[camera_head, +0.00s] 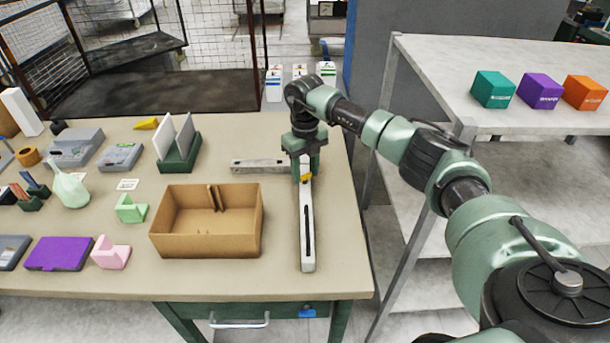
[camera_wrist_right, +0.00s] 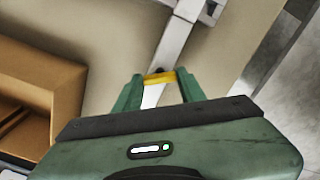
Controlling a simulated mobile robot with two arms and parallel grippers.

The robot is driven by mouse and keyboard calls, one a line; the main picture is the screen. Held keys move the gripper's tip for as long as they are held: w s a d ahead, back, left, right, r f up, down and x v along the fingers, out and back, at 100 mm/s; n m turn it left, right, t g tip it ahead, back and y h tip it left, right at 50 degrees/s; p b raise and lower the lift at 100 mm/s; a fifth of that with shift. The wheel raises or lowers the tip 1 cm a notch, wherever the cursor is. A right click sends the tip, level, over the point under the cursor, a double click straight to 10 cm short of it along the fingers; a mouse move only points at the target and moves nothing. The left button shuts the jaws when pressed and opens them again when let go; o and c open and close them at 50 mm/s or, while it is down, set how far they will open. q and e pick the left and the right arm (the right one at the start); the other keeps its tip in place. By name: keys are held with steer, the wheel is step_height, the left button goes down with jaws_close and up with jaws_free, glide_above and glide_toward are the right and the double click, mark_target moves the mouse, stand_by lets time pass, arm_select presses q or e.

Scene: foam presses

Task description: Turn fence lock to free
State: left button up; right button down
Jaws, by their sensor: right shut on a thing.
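The fence lock is a small yellow lever (camera_head: 306,178), and it also shows in the right wrist view (camera_wrist_right: 160,77). It sits on the pale L-shaped fence (camera_head: 307,230), near the corner where the long bar meets the shorter bar (camera_head: 255,165). My right gripper (camera_head: 303,170) points down over this corner. In the right wrist view its two green fingers (camera_wrist_right: 158,82) stand on either side of the yellow lever and are shut on it. The gripper hides part of the corner. My left gripper is in neither view.
An open cardboard box (camera_head: 165,228) stands just left of the fence. A green rack with white plates (camera_head: 179,163) and several small items lie further left. The bench's right edge is close to the fence. A grey shelf (camera_head: 440,75) with coloured boxes stands at right.

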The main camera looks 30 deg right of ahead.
steer(key=n+b, duration=0.2)
steer(key=n, duration=0.3)
steer(key=shift+n, duration=0.4)
steer(key=n+b, duration=0.1)
steer(key=n, duration=0.2)
steer(key=shift+r+n+b, duration=0.1)
steer(key=shift+n+b, duration=0.3)
steer(key=shift+n, duration=0.9)
steer(key=c, duration=0.8)
jaws_free()
steer(key=shift+c, duration=0.2)
step_height(320, 180, up, 8)
steer(key=shift+f+b, duration=0.15)
steer(key=shift+b, duration=0.7)
